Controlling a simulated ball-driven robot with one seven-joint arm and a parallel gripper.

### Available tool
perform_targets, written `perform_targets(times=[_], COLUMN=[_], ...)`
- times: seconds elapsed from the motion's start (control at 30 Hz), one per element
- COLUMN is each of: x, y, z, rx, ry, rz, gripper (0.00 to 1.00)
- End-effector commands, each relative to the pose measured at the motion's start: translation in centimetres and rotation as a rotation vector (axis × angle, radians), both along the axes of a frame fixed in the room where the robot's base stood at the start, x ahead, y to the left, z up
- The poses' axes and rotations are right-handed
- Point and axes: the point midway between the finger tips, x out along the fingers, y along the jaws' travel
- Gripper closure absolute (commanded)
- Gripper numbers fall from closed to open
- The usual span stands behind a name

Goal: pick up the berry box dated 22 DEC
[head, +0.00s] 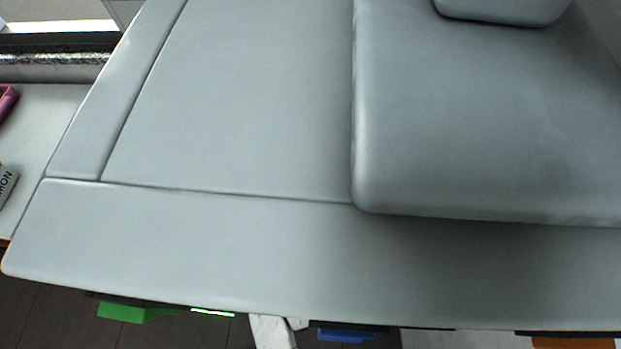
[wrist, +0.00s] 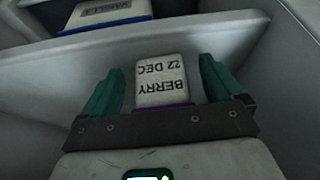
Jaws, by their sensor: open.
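The berry box (wrist: 162,88) shows in the wrist view with a pale label reading "BERRY 22 DEC" upside down and a purple edge at its near end. My gripper (wrist: 160,66) is open, with one teal finger on each side of the box. Small gaps show between the fingers and the box, so it is not clamped. The lower part of the box is hidden behind the gripper's dark bar. The head view shows neither the berry box nor my gripper.
A white box with a blue edge (wrist: 100,14) lies beyond a pale ledge in the wrist view; its label is unclear. In the head view, a box with a label ending in "MON" (head: 7,186) and a pink-purple item (head: 7,102) sit at the left edge.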

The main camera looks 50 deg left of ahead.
Motion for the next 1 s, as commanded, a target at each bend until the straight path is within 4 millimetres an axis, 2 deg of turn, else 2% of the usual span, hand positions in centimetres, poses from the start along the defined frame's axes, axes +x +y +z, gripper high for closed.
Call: perform_targets(times=[0.17, 0.87, 1.0], x=[0.01, -0.01, 0.03], y=[0.01, -0.03, 0.02], z=[0.0, 0.01, 0.08], rx=[0.0, 0.0, 0.001], ry=[0.0, 0.0, -0.001], rz=[0.0, 0.0, 0.0], gripper=[0.06, 0.72, 0.74])
